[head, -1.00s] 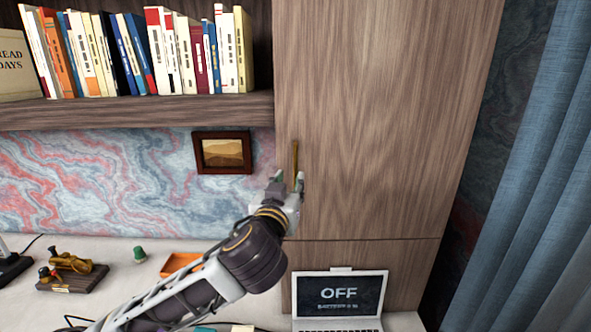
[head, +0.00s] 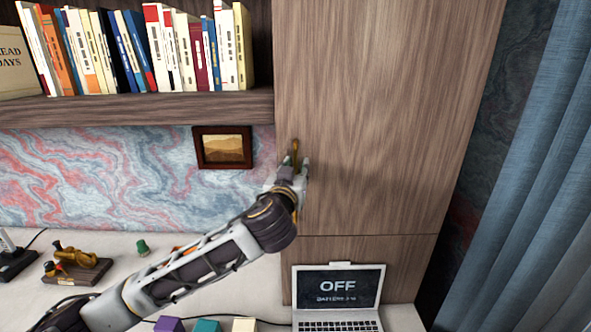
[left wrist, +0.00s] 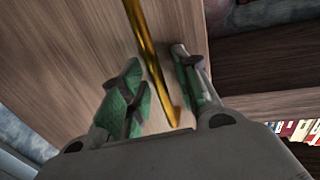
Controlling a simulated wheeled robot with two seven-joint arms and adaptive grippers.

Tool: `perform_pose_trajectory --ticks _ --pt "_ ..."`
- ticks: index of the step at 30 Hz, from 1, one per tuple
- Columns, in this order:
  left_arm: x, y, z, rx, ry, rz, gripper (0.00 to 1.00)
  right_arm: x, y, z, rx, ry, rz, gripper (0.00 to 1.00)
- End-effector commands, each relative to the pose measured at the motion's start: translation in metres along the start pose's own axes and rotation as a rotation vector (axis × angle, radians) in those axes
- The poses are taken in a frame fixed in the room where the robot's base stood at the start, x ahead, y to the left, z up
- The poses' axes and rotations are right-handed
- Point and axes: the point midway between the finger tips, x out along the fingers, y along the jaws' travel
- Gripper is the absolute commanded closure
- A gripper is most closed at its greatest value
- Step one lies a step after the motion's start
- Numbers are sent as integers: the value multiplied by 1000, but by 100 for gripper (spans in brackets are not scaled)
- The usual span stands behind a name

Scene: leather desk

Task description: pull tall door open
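The tall wooden door (head: 390,110) fills the middle of the head view and looks shut. Its thin brass handle (head: 295,148) is upright near the door's left edge. My left gripper (head: 296,166) is at the handle's lower part. In the left wrist view, the brass handle (left wrist: 152,62) runs between the two green-padded fingers of my gripper (left wrist: 158,90). The fingers are apart, with gaps beside the handle, so the gripper is open around it. My right gripper is in neither view.
A bookshelf (head: 130,108) is at upper left, with a framed picture (head: 223,148) below it. A laptop (head: 338,290) stands under the door. Colored blocks (head: 207,325) and a brass ornament (head: 78,260) are on the desk. A blue curtain (head: 530,180) hangs at right.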

Motion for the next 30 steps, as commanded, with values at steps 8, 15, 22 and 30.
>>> perform_pose_trajectory --ticks 8,15,22,30 --pt "0 0 0 0 0 0 79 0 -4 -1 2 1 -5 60" --pt "0 0 0 0 0 0 100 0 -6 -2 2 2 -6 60" --pt "0 0 0 0 0 0 100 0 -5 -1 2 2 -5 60" --pt "0 0 1 -1 0 -7 100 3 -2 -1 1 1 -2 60"
